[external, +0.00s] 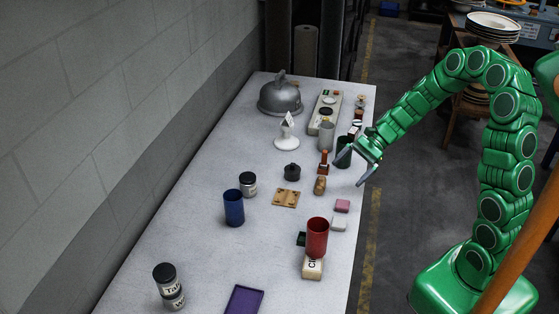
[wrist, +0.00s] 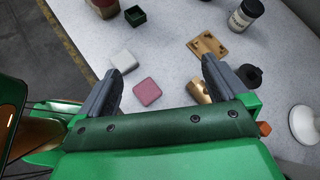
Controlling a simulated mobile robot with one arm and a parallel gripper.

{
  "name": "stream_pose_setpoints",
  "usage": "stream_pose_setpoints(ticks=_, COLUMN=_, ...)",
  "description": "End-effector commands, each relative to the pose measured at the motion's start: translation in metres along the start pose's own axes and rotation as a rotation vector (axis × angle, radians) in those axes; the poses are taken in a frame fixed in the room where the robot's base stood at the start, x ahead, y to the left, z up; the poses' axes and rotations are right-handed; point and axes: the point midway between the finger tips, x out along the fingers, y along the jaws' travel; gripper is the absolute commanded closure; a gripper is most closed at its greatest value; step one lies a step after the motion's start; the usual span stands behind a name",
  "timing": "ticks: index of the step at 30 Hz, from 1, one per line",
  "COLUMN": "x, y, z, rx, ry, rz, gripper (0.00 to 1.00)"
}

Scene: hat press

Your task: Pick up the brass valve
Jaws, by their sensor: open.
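The brass valve, a small brass-coloured piece (external: 320,186), stands on the grey table near its right edge, just in front of a reddish-brown stamp-like piece. In the wrist view the brass piece (wrist: 198,92) shows beside the inner side of the right finger, its lower part hidden by my gripper's body. My gripper (external: 354,169) is open and empty, above the table's right edge and to the right of the brass piece. Its two spread fingers also show in the wrist view (wrist: 161,66).
A pink block (external: 342,206) and a white block (external: 338,224) lie nearby. A red cup (external: 317,238) is nearer the front.

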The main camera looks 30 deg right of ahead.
Motion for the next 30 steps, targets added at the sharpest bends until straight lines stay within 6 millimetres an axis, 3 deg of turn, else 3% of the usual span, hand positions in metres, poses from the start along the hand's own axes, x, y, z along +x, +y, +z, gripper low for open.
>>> stream_pose_setpoints(ticks=9, x=0.014, y=-0.038, z=-0.069, rx=0.300, ry=-0.052, rz=-0.142, gripper=0.00)
stream_pose_setpoints(ticks=15, x=0.017, y=-0.050, z=-0.097, rx=0.413, ry=-0.068, rz=-0.194, gripper=0.00)
stream_pose_setpoints(ticks=20, x=0.019, y=-0.053, z=-0.104, rx=0.440, ry=-0.071, rz=-0.207, gripper=0.00)
stream_pose_setpoints(ticks=30, x=0.043, y=-0.059, z=-0.103, rx=0.439, ry=-0.070, rz=-0.208, gripper=0.00)
